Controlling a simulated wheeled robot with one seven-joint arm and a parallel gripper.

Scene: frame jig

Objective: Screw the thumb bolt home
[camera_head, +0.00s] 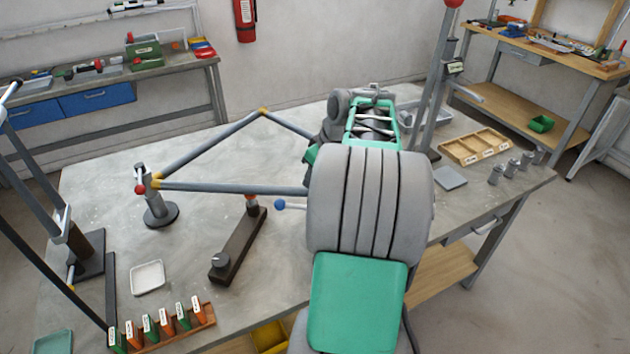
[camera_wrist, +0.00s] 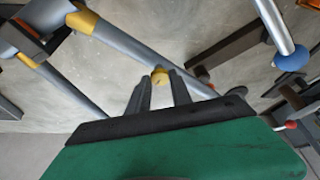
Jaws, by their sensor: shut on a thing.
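A grey frame tube (camera_wrist: 125,40) with a yellow corner piece (camera_wrist: 82,20) runs just behind the fingertips. The bolt's shank and its hole are hidden, so I cannot tell how deep it sits. In the head view, the tube frame (camera_head: 225,187) stands above the table with yellow corners, and my arm hides my gripper and the frame's right end.
The table (camera_head: 110,195) carries a round-based post (camera_head: 160,215), a dark bar stand (camera_head: 240,240), a pale tray (camera_head: 147,277) and a labelled rack (camera_head: 190,330). A blue ball (camera_wrist: 292,60) on a rod is right of my fingers. A wooden tray (camera_head: 470,147) lies at right.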

